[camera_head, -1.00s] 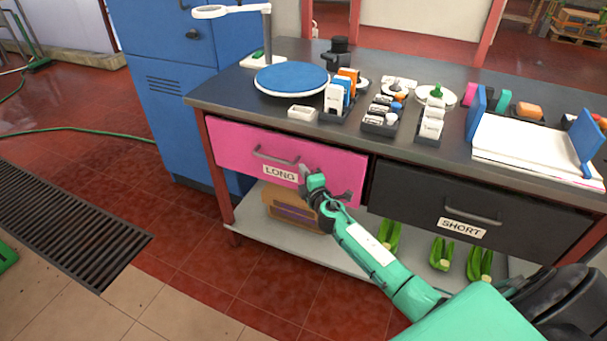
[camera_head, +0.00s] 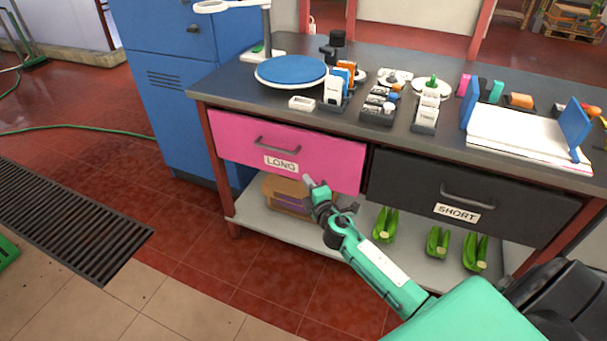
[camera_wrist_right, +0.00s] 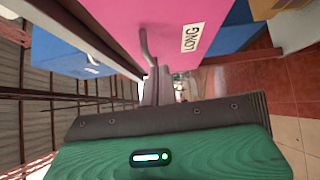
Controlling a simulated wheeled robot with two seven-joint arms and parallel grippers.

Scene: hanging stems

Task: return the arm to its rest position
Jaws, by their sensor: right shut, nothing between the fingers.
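My right gripper (camera_head: 308,182) is shut and empty in the head view, in front of the lower part of the pink drawer. The pink drawer (camera_head: 330,158) is labelled LONG and its handle (camera_head: 278,146) is free of the fingers. In the right wrist view the shut fingers (camera_wrist_right: 157,78) point toward the pink drawer front (camera_wrist_right: 175,20), near its handle (camera_wrist_right: 147,48) in the picture. Whether they touch the drawer front I cannot tell. My left gripper is in neither view.
A black drawer (camera_head: 420,200) labelled SHORT is at the right. The worktop (camera_head: 400,150) holds a blue round disc (camera_head: 291,70), several small holders and a white pad (camera_head: 530,135). Green stems (camera_head: 386,224) and a box (camera_head: 287,197) are on the lower shelf.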

